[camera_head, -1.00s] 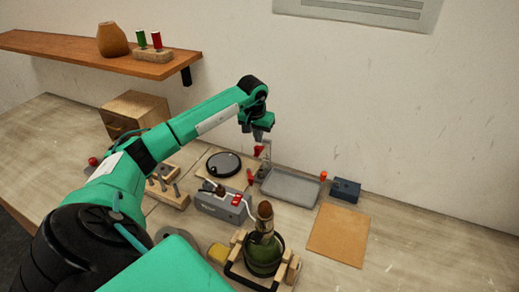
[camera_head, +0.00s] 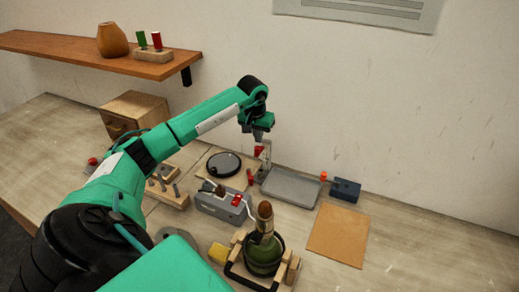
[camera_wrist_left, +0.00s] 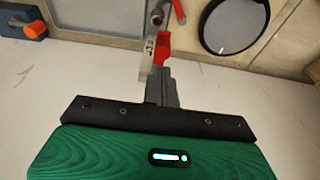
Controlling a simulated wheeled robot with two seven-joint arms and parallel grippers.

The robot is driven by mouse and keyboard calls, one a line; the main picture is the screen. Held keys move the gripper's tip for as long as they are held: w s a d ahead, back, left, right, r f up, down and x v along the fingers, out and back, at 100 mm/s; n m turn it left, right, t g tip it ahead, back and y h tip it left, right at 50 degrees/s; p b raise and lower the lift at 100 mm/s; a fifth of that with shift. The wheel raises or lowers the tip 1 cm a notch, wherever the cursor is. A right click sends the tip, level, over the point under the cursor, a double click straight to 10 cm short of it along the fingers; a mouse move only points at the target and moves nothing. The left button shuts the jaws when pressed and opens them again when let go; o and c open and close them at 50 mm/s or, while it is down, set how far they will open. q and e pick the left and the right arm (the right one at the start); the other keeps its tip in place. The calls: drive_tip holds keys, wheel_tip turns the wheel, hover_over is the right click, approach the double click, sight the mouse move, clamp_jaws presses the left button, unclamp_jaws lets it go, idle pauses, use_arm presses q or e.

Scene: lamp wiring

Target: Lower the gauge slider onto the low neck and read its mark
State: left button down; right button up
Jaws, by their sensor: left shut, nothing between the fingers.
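The gauge (camera_head: 267,158) is a small upright stand with a red slider (camera_head: 259,151), left of the grey tray at the back of the bench. My left gripper (camera_head: 258,139) is shut and empty, pointing down just above the red slider. In the left wrist view the closed fingertips (camera_wrist_left: 160,72) are close to the red slider (camera_wrist_left: 163,47) and a pale marked strip; whether they touch I cannot tell. The mark cannot be read. A green bottle (camera_head: 262,257) with a brown top stands in a wooden cradle. I cannot tell which part is the low neck.
A grey tray (camera_head: 291,187), a blue block (camera_head: 345,190) and a brown mat (camera_head: 338,236) lie to the right. A round black-rimmed disc (camera_head: 223,165) and a grey box (camera_head: 219,206) with a red switch are left. Bare bench lies at far right.

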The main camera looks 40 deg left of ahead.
sight(258, 156)
use_arm(q)
drive_tip(key=shift+f+b, duration=0.4)
drive_tip(key=shift+f, duration=0.1)
idle(0.3)
drive_tip(key=shift+f+b, duration=0.9)
drive_tip(key=shift+f, duration=0.3)
drive_tip(key=shift+f+b, duration=1.1)
drive_tip(key=shift+f, duration=0.4)
drive_tip(key=shift+f+b, duration=1.05)
drive_tip(key=shift+f, duration=0.4)
drive_tip(key=shift+r, duration=0.1)
drive_tip(key=shift+r+p, duration=1.3)
drive_tip(key=shift+r, duration=1.15)
